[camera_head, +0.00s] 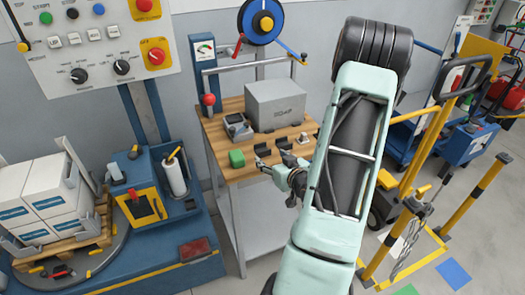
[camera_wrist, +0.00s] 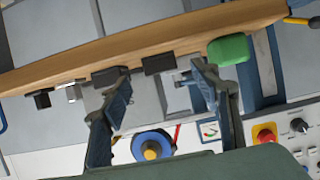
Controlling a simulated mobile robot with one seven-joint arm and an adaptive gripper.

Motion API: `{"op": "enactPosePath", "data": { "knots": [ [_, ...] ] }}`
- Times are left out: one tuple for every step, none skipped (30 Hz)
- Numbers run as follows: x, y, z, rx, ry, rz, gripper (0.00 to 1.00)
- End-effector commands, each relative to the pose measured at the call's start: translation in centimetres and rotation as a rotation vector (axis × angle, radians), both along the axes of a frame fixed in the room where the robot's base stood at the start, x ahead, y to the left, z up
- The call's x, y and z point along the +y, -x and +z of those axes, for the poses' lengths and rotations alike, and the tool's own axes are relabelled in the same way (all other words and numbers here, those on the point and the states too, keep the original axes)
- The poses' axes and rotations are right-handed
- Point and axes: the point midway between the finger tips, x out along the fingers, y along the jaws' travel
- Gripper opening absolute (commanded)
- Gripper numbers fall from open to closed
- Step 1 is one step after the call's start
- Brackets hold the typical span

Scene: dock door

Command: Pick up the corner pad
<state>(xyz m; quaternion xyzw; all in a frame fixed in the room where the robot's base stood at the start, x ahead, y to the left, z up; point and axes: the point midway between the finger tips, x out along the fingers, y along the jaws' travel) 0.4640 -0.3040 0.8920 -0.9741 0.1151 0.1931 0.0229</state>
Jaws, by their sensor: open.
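The wooden-topped bench (camera_head: 222,110) carries small dark pieces along its front edge. One dark block (camera_head: 262,149) lies just right of the green block (camera_head: 237,158), and a second dark block (camera_head: 283,143) is further right. I cannot tell for sure which is the corner pad. My gripper (camera_head: 272,160) is open and empty at the front edge. In the wrist view, the first dark block (camera_wrist: 159,63) shows between the open fingers (camera_wrist: 160,76), and the second (camera_wrist: 108,76) shows near the left fingertip. Contact cannot be told.
A grey box (camera_head: 276,105) and a grey dispenser (camera_head: 238,127) stand behind on the bench. A small light piece (camera_head: 303,138) is at the right of the row. Yellow posts (camera_head: 475,200) stand right.

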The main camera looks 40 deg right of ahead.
Motion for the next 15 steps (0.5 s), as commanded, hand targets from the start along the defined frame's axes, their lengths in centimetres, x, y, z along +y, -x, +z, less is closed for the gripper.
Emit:
{"op": "enactPosePath", "data": {
  "knots": [
    [0.0,-0.5,-0.1,0.0,0.0,0.001,0.56],
    [-0.1,-0.8,-0.2,0.0,0.0,0.001,0.56],
    [-0.3,-1.4,-0.3,0.001,-0.002,0.001,0.56],
    [-0.4,-1.9,-0.4,0.001,-0.001,0.002,0.56],
    [-0.5,-2.3,-0.5,0.001,-0.002,0.001,0.56],
    [-0.6,-2.9,-0.6,0.0,-0.001,0.001,0.56],
    [-0.7,-3.3,-0.9,0.0,0.0,0.001,0.56],
    [-0.8,-3.6,-1.1,0.001,-0.001,0.002,0.56],
    [-0.9,-4.0,-1.3,0.002,0.0,0.001,0.56],
    [-1.0,-4.2,-1.4,0.002,0.0,0.001,0.56],
    [-1.0,-4.4,-1.5,0.002,0.0,0.0,0.56],
    [-1.1,-4.6,-1.6,0.002,0.0,0.0,0.56],
    [-1.1,-4.6,-1.6,0.002,0.001,-0.001,0.56],
    [-1.1,-4.7,-1.6,0.002,0.001,-0.001,0.56],
    [-1.1,-4.7,-1.6,0.002,0.001,-0.001,0.56]
  ]
}}
